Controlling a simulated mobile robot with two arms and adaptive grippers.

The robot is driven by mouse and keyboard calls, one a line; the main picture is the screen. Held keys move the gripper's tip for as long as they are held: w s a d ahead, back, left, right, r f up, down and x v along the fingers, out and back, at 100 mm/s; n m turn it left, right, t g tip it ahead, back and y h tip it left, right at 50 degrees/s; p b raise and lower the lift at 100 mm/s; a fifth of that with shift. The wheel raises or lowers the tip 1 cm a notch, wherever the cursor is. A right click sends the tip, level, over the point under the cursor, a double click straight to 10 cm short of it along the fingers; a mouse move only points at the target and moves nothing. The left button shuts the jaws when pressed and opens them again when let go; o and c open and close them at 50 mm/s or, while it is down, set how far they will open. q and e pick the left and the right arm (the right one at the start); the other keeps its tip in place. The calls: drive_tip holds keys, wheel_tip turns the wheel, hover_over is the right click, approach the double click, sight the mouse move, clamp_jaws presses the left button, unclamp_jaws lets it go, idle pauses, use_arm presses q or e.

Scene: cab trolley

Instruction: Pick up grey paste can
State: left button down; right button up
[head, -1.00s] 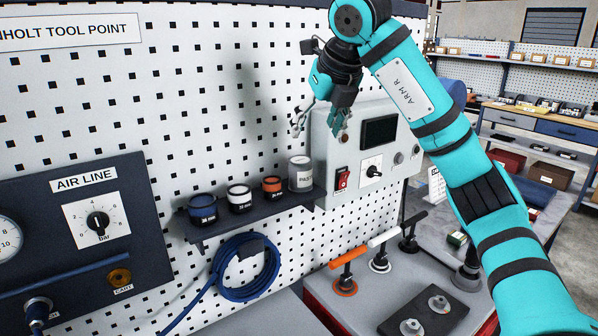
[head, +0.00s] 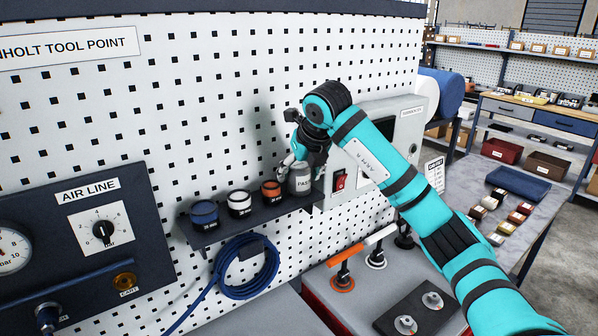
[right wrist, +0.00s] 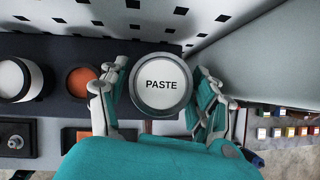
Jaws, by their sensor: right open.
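The grey paste can (head: 300,182) stands upright at the right end of the dark wall shelf (head: 250,219). In the right wrist view its round lid (right wrist: 161,84) reads PASTE and faces the camera. My right gripper (head: 297,166) is at the can from above. In the right wrist view its open fingers (right wrist: 160,98) lie on either side of the can. A narrow gap shows at the right; at the left the finger is very close to the rim, and I cannot tell if it touches. My left gripper is not in view.
A grey control box (head: 395,135) is mounted just to the right. A blue hose coil (head: 243,268) hangs below the shelf.

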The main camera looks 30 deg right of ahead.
drive_tip(key=c, duration=1)
drive_tip(key=shift+c, duration=0.6)
drive_tip(key=shift+r, duration=0.1)
